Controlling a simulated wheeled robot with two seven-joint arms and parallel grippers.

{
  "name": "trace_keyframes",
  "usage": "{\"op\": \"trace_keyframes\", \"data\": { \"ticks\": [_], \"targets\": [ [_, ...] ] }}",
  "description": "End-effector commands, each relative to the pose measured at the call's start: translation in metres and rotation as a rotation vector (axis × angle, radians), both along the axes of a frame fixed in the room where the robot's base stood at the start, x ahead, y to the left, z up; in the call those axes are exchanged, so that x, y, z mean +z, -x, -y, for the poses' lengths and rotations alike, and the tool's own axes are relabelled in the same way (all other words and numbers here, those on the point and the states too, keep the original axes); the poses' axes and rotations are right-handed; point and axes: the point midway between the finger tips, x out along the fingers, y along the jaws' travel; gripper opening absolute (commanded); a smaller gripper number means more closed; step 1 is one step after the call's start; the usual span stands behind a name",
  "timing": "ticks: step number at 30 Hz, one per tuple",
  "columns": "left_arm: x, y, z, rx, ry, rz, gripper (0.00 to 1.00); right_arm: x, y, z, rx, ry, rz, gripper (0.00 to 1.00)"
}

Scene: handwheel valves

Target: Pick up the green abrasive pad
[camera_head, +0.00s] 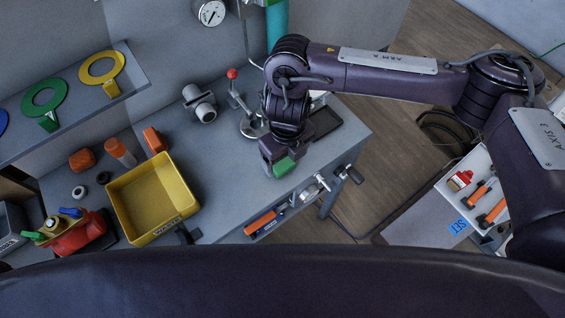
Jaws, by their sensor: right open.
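The green abrasive pad (285,166) is a small green block near the front edge of the grey workbench (235,205). My right gripper (279,158) points down over the pad, and its jaws are open. The gripper and wrist hide the pad's far side. I cannot tell whether the fingers touch the pad or how far they reach around it. My left gripper is not in view.
A yellow bin (152,198) stands left of the pad, with orange items behind it. A red-knobbed lever (232,75) and a grey pipe fitting (201,104) stand behind. A vise-like metal fitting (315,188) sits at the front edge. Bare bench lies between bin and pad.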

Motion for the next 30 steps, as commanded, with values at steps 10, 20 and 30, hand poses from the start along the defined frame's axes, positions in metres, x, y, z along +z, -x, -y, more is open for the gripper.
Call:
{"op": "trace_keyframes", "data": {
  "ticks": [10,20,30],
  "targets": [
    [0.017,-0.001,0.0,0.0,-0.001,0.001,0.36,-0.04,-0.001,-0.002,-0.001,-0.002,-0.001,0.8],
    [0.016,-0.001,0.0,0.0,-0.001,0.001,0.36,-0.041,-0.002,-0.002,-0.001,-0.003,0.0,0.64],
    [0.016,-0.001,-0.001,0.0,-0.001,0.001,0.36,-0.041,-0.002,-0.002,-0.001,-0.004,0.0,0.32]
  ]
}}
